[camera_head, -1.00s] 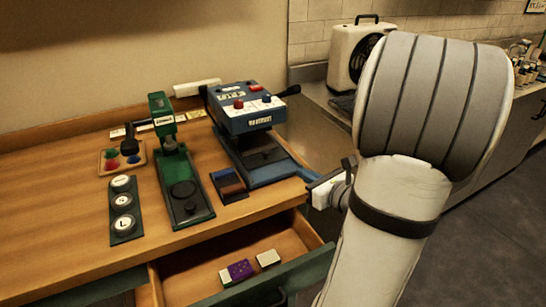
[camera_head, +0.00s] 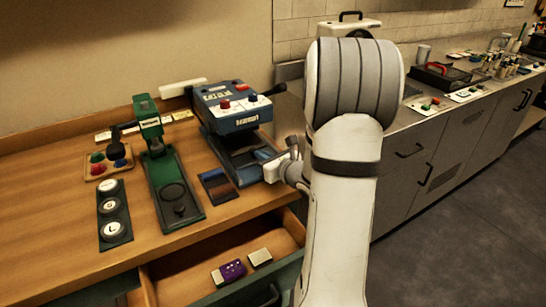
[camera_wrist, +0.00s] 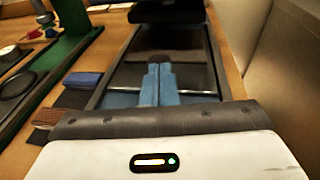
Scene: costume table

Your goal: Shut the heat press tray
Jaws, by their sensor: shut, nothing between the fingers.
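The heat press (camera_head: 232,118) is a blue machine with red and dark knobs, at the back right of the wooden table. Its tray (camera_head: 232,148) is pulled out towards the front, dark with a blue frame. In the wrist view the tray (camera_wrist: 115,80) lies ahead and below, running under the dark press head (camera_wrist: 165,10). My gripper (camera_wrist: 158,68) is shut and empty, its blue fingers side by side over the tray and pointing towards the press head. In the head view my wrist hides the tray's front end. I cannot tell whether the fingers touch the tray.
A green press (camera_head: 172,185) stands left of the heat press, with a small dark-and-brown swatch (camera_head: 218,186) between them. An open drawer (camera_head: 190,268) holding small blocks juts out below. A metal counter (camera_head: 400,130) stands to the right.

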